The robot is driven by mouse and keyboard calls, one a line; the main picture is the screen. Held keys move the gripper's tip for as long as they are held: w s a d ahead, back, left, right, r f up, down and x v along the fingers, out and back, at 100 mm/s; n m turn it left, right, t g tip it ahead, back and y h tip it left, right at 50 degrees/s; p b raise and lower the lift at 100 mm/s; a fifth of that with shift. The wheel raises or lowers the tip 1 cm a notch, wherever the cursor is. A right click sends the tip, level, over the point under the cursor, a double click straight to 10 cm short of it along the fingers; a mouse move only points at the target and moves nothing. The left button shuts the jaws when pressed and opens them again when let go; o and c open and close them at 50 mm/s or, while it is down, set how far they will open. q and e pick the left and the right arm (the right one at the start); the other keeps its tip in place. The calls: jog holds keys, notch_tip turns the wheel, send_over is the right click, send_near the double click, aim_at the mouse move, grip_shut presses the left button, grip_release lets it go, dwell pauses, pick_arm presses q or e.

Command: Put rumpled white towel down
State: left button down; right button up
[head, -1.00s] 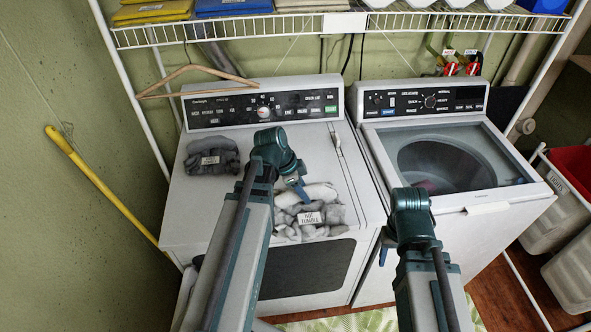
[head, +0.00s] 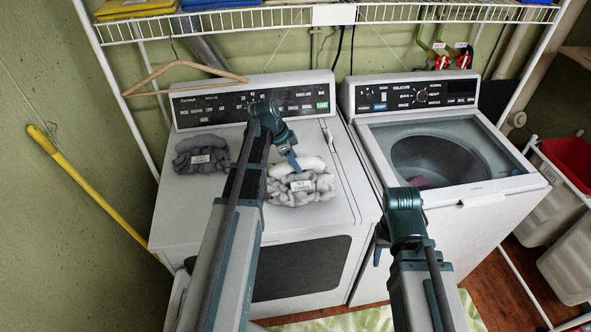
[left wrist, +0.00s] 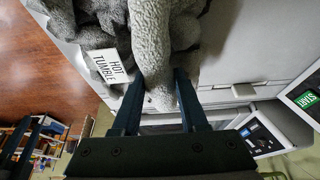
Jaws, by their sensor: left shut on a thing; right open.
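The rumpled white towel (head: 300,190) is a pale grey-white bundle with a paper label, over the top of the left machine (head: 335,205). I cannot tell whether its underside touches the lid. My left gripper (head: 294,166) is shut on a thick fold of it from above. In the left wrist view the fingers (left wrist: 158,88) straddle that fold of the towel (left wrist: 155,40), and the label reads "HOT TUMBLE". My right gripper (head: 380,250) is open and empty, low in front of the gap between the machines; its fingers are partly hidden.
A dark grey labelled towel (head: 202,156) lies to the left on the same lid. A wooden hanger (head: 180,70) hangs from the wire shelf (head: 220,28) above. The right machine (head: 470,215) has a glass lid. The lid's front left and right side are bare.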

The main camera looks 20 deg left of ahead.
pick_arm(q)
jog(key=shift+f+b, duration=0.35)
jog(key=shift+f, duration=0.55)
pick_arm(e)
jog(key=shift+f, duration=0.9)
pick_arm(q)
jog(key=shift+f, duration=0.15)
jog(key=shift+c, duration=2.2)
grip_release()
pick_arm(e)
jog(key=shift+f, duration=0.1)
pick_arm(q)
jog(key=shift+s+a+r+p, duration=0.1)
jog(key=shift+r+p, duration=0.35)
jog(key=shift+r, duration=0.15)
jog(key=p+v, duration=1)
jog(key=v, duration=0.1)
jog(key=shift+s+r, duration=0.1)
pick_arm(e)
notch_tip(320, 180, up, 11)
jog(key=shift+r, duration=0.2)
